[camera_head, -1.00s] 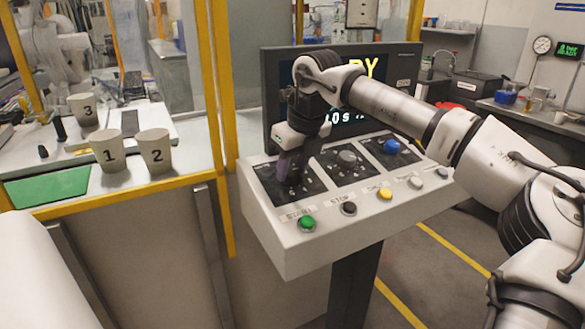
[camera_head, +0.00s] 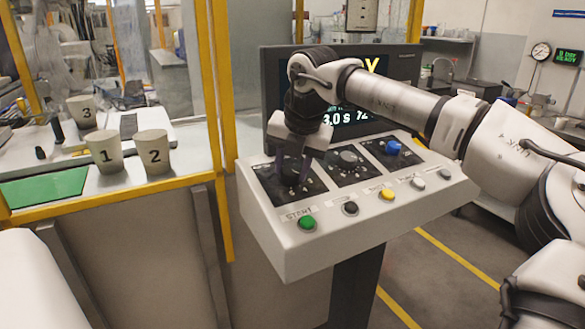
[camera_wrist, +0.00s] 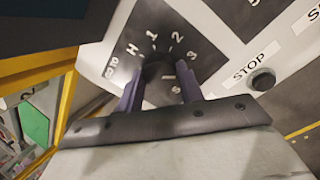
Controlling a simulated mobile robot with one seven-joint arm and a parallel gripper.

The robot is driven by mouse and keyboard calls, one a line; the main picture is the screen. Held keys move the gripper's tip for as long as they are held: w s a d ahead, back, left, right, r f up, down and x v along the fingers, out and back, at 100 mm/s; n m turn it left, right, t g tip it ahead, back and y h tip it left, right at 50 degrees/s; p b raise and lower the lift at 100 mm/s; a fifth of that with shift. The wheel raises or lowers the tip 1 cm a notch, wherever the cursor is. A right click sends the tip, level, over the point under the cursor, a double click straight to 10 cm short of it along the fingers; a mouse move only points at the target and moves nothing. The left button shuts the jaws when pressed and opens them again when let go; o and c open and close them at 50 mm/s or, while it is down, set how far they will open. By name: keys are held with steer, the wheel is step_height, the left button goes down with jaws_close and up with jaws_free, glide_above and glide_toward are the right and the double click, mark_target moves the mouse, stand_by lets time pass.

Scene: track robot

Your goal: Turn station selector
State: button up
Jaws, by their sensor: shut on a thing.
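The station selector is a dark knob (camera_wrist: 158,72) on a black square plate at the left of the sloped control panel. White marks including H, 1, 2, 3 and S ring it in the wrist view. My gripper (camera_wrist: 159,88) is shut on this knob, with one purple-grey finger on each side. In the head view my gripper (camera_head: 291,178) reaches down onto the left plate and mostly hides the knob. I cannot tell which mark the knob points to.
A green START button (camera_head: 307,223), a black STOP button (camera_head: 350,208) and a yellow button (camera_head: 386,194) line the panel's front. A grey dial (camera_head: 348,157) and a blue knob (camera_head: 392,147) sit to the right. A screen (camera_head: 410,90) stands behind. Numbered cups (camera_head: 153,152) stand left, beyond a yellow frame.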

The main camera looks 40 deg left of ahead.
steer(key=shift+m, duration=1.6)
steer(key=o, duration=1)
steer(key=v, duration=1.3)
steer(key=shift+s+r+p, duration=0.25)
steer(key=shift+r+p, duration=0.1)
